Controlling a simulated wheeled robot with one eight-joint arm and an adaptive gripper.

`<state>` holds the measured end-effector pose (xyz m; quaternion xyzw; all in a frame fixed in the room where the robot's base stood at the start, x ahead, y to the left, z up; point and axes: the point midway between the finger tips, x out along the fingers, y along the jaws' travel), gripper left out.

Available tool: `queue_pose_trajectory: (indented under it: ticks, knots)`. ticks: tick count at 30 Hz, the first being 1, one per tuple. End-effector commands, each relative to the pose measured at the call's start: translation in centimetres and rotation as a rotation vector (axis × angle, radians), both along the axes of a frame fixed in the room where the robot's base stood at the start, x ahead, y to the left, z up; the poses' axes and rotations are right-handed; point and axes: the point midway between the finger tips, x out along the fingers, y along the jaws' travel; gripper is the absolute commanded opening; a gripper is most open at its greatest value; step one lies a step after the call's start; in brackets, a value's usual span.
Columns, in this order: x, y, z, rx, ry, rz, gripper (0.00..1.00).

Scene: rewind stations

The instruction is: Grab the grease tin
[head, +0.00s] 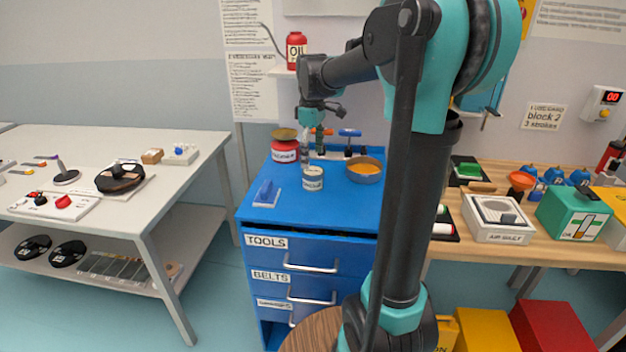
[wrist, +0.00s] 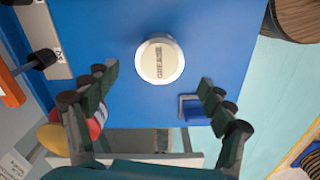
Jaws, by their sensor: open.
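The grease tin (head: 313,180) is a small white tin with a dark label band, standing upright on the blue cabinet's top (head: 330,206) in the head view. In the wrist view the grease tin (wrist: 160,60) is seen from above, with its pale round lid lettered GREASE. My gripper (wrist: 158,80) is open, with its fingers spread apart to the left and right below the tin in the picture. Nothing is between the fingers, and they do not appear to touch the tin.
A red tin (head: 285,151) with a yellow lid stands behind left of the grease tin. A tool rack (head: 345,153) stands behind. The cabinet's front top is clear.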

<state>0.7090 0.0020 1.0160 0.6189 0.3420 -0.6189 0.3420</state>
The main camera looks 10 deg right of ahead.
Motion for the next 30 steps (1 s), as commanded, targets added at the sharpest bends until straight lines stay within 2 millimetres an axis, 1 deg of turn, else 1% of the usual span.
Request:
queue_pose_trajectory:
  ticks: [1,3,8,10,15,19,22,28,30]
  knots:
    - [0.1,0.0,-0.7,0.0,0.0,0.0,0.82]
    - [0.0,0.0,-1.4,0.0,0.0,0.0,0.82]
    - [0.0,0.0,-2.2,0.0,0.0,0.0,0.82]
    - [0.0,-0.1,-2.9,0.0,0.0,0.0,0.82]
    - [0.1,-0.2,-5.4,0.0,0.0,0.0,0.82]
    - [0.1,-0.2,-6.7,0.0,0.0,0.0,0.82]
    - [0.1,-0.2,-7.1,0.0,0.0,0.0,0.82]
    - [0.0,-0.2,-7.2,0.0,0.0,0.0,0.82]
    - [0.0,-0.2,-7.1,0.0,0.0,0.0,0.74]
